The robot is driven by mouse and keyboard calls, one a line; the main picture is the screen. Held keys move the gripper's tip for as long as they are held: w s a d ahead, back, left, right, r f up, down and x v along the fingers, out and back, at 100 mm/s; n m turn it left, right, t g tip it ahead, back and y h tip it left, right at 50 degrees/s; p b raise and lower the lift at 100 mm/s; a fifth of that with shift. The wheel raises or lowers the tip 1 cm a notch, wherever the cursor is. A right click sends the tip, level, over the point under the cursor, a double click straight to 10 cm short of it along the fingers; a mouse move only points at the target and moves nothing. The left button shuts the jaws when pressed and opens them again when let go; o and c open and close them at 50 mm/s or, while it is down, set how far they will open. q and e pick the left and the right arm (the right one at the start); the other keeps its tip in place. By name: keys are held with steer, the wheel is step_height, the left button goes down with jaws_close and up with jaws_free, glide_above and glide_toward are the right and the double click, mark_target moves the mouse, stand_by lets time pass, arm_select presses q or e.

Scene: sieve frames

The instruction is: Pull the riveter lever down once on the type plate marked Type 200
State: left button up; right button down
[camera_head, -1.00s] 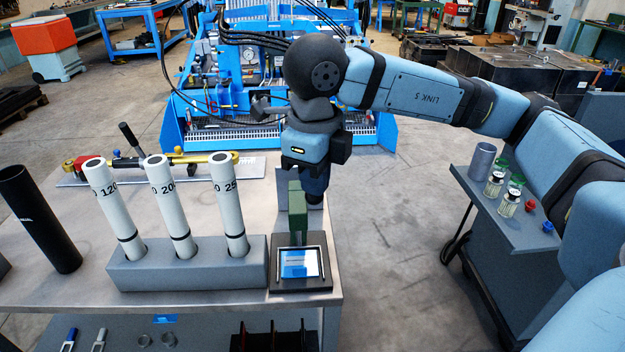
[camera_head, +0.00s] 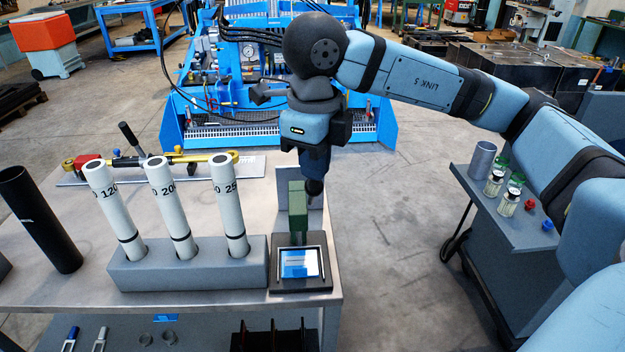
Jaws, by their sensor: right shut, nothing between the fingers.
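The green riveter (camera_head: 298,208) stands upright at the back of a dark base on the table's right end. In front of it, a blue and white plate (camera_head: 300,262) lies in the base between two light rails. Its marking is too small to read. My right gripper (camera_head: 315,187) is shut and empty, pointing down just behind and right of the riveter's top. I cannot make out the lever, or whether the fingers touch it. My left gripper is out of view.
A grey block (camera_head: 190,268) left of the riveter holds three white tubes marked with numbers. A black tube (camera_head: 40,220) leans further left. A yellow and red tool (camera_head: 150,160) lies behind. A side cart (camera_head: 505,212) at right carries small jars. The floor between is clear.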

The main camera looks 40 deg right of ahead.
steer(key=shift+w+r+p, duration=0.15)
steer(key=shift+r+p, duration=0.15)
steer(key=shift+r, duration=0.25)
steer(key=shift+w+d+r+p, duration=0.1)
steer(key=shift+r+p, duration=0.1)
steer(key=shift+r, duration=0.2)
steer(key=shift+w+d+r+p, duration=0.1)
steer(key=shift+r+p, duration=0.05)
steer(key=shift+r, duration=0.25)
steer(key=shift+w+r, duration=0.1)
steer(key=shift+r, duration=0.1)
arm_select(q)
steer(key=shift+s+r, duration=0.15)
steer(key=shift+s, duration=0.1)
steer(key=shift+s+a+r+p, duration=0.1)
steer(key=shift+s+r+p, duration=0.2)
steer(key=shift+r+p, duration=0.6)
arm_select(e)
step_height(320, 180, up, 4)
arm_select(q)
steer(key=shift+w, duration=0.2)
